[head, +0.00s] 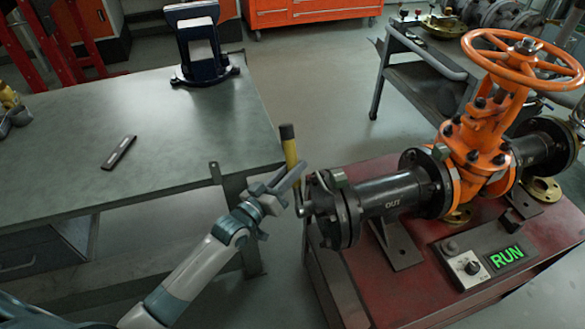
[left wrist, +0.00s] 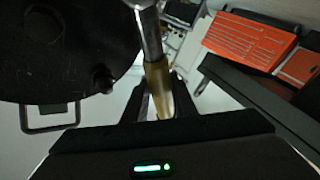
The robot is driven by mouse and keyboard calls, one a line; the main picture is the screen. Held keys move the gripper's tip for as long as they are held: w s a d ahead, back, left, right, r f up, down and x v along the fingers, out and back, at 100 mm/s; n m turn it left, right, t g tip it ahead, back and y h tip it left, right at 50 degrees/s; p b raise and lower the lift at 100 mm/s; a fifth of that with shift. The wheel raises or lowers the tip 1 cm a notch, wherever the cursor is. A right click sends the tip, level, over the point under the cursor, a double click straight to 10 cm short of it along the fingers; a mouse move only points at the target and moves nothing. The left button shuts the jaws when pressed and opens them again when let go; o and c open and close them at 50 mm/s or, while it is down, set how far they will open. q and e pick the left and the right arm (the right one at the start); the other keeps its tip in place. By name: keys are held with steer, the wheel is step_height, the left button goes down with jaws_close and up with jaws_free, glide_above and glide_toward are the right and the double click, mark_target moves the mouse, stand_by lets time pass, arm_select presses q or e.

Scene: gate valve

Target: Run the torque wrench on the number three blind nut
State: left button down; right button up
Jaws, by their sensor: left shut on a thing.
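The torque wrench (head: 290,150) has a yellow handle with a black end and stands nearly upright at the left end of the valve's pipe. My left gripper (head: 284,188) is shut on it. In the left wrist view the yellow handle (left wrist: 157,82) lies between the fingers, and its metal shaft runs out of the top edge. The wrench's lower end is by the blind flange (head: 340,210); I cannot tell whether it sits on a nut. The flange's dark face (left wrist: 60,50) shows a nut (left wrist: 103,78) near its rim. Nut numbers are not readable. My right gripper is not in view.
The orange gate valve (head: 480,150) with its handwheel stands on a red bench (head: 360,280). A control box (head: 490,258) there shows green RUN. Floor shows between.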

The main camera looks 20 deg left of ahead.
arm_select(q)
steer(key=shift+s+a+r, duration=0.1)
steer(key=shift+r, duration=0.1)
steer(key=shift+s+a+p, duration=0.2)
steer(key=shift+s+a, duration=0.4)
steer(key=shift+a, duration=0.3)
steer(key=shift+s+a+p, duration=0.15)
steer(key=shift+s+a, duration=0.4)
steer(key=shift+a, duration=0.3)
steer(key=shift+r, duration=0.1)
